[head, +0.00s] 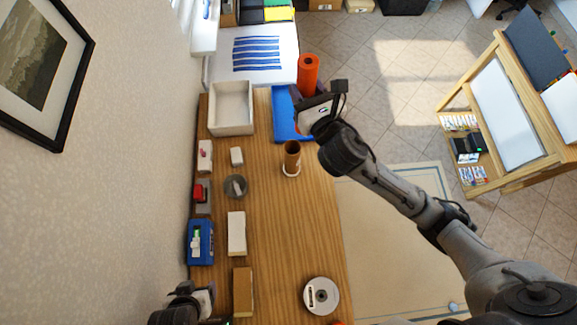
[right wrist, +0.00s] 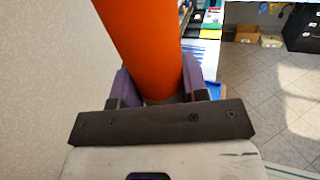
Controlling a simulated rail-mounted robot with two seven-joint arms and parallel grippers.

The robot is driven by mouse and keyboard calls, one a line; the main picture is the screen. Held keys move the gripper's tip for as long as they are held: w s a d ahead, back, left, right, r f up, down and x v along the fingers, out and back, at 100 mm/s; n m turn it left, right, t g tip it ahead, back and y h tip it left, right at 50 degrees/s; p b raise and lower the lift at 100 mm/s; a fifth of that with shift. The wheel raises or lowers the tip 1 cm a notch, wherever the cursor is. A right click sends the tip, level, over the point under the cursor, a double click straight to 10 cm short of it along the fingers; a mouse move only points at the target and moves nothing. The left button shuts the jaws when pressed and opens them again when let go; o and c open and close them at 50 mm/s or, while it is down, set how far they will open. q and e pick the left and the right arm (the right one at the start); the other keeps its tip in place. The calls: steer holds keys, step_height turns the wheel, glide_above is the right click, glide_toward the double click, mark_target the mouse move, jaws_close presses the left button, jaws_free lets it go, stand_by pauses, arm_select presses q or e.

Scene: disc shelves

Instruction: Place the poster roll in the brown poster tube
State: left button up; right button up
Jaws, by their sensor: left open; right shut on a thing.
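The poster roll is an orange cylinder (head: 308,72), held above the far right part of the desk in the head view. My right gripper (head: 302,100) is shut on it; the right wrist view shows the roll (right wrist: 145,40) between the two purple fingers. The brown poster tube (head: 292,151) stands upright on the desk on a white round base, with its dark opening at the top. The roll is apart from the tube, farther back. My left gripper (head: 199,301) is open and empty at the near left edge; its fingers are partly cut off.
A white open box (head: 250,101) and a blue tray (head: 280,103) are at the desk's far end. A stapler, a grey cup (head: 236,198), boxes and a blue case (head: 193,243) line the left side. A disc spindle (head: 321,308) stands near front. The desk's middle right (head: 295,230) is clear.

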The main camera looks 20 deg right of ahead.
step_height(320, 180, down, 8)
steer(key=w+a+f+y+b, duration=0.1)
steer(key=w+a+b, duration=0.1)
steer(key=b, duration=0.6)
glide_above(292, 142)
steer(key=s, duration=0.2)
step_height(292, 142, down, 16)
steer(key=shift+s+a+f+n, duration=0.2)
steer(key=shift+a+f+n, duration=0.1)
steer(key=shift+a+f, duration=0.25)
arm_select(q)
step_height(292, 142, down, 10)
steer(key=shift+s, duration=0.2)
arm_select(e)
steer(key=shift+d, duration=0.1)
arm_select(q)
steer(key=shift+a+f, duration=0.15)
arm_select(e)
steer(key=shift+f, duration=0.15)
steer(key=shift+f+b, duration=0.1)
steer(key=shift+b, duration=0.2)
arm_select(q)
steer(key=shift+f+b, duration=0.3)
steer(key=shift+f, duration=0.05)
arm_select(e)
steer(key=shift+f, duration=0.45)
arm_select(q)
steer(key=shift+d, duration=0.2)
arm_select(e)
steer(key=o, duration=0.9)
